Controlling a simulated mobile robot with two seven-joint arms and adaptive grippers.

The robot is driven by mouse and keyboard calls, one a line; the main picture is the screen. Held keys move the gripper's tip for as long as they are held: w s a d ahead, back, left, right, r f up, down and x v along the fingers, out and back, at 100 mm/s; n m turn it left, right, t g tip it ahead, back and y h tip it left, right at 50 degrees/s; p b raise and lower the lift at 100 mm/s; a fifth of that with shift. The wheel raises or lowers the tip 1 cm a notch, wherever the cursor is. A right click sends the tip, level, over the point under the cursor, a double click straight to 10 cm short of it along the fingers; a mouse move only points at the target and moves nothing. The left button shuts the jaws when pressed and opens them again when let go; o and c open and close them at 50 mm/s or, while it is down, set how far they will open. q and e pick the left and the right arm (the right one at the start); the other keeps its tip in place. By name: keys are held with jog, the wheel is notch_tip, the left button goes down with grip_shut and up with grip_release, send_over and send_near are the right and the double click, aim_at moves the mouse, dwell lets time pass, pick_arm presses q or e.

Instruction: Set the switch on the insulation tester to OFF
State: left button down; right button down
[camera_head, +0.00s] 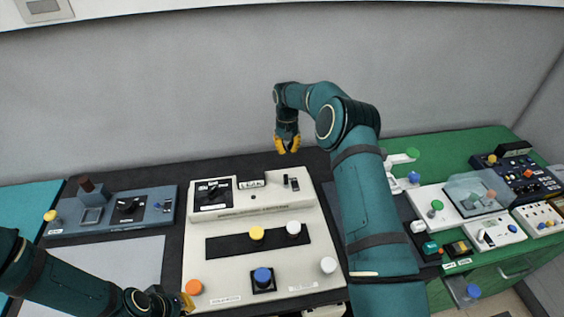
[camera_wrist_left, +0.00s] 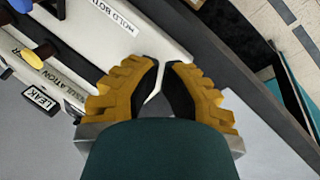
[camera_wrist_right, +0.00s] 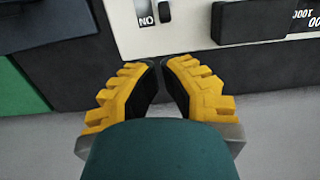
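The insulation tester is a cream console (camera_head: 200,245) in the middle of the bench. Its small black switch (camera_head: 294,184) is near the upper right corner. In the right wrist view, the switch (camera_wrist_right: 164,11) is beside a dark label reading ON, seen upside down; its exact setting is unclear. My right gripper (camera_head: 287,146) is above the console's back edge, just behind the switch, with fingertips nearly together and nothing between them.
A blue-grey device (camera_head: 70,222) is at left. Several devices, including a clear-covered box (camera_head: 475,190), crowd the green bench at right. The wall stands behind.

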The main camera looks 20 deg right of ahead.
aim_at(286, 180)
jog(key=shift+s+r, duration=0.1)
dwell(0.3)
